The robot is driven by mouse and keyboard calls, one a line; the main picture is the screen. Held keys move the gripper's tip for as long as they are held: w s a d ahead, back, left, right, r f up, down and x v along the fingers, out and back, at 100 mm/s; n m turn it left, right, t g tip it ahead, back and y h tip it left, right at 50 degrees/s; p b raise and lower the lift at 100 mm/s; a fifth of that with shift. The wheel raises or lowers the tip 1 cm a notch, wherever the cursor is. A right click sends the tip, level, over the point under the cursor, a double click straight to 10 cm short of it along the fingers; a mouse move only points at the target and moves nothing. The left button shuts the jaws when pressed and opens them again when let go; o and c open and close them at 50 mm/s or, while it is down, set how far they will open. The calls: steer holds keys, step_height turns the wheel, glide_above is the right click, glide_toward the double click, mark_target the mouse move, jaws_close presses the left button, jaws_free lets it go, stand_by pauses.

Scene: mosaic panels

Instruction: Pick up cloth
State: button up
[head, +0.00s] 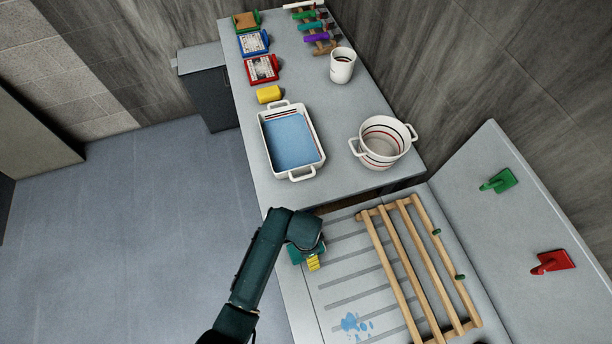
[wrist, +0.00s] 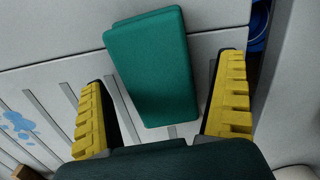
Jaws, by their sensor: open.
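The cloth (wrist: 146,70) is a teal, folded, rectangular pad in the wrist view. It lies on the pale, slotted counter (head: 345,258). My gripper (wrist: 163,72) is open, with one yellow-padded finger on each side of the cloth's near part. Clear gaps show between the fingers and the cloth, and nothing is held. In the head view my gripper (head: 314,263) is over the left edge of the slotted counter. There my teal arm and the cloth are hard to tell apart, and the cloth is at least partly hidden.
A wooden rack (head: 414,268) stands right of my gripper, with blue splashes (head: 354,326) on the counter nearby. Behind are a white tray of blue liquid (head: 318,148), a white pot (head: 383,143) and a yellow sponge (head: 269,95). Green (head: 499,181) and red (head: 553,262) trowels lie right.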

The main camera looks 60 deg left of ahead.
steer(key=c, duration=1.2)
steer(key=shift+r, duration=0.1)
step_height(320, 180, up, 10)
steer(key=shift+f+p, duration=0.1)
steer(key=shift+p, duration=0.3)
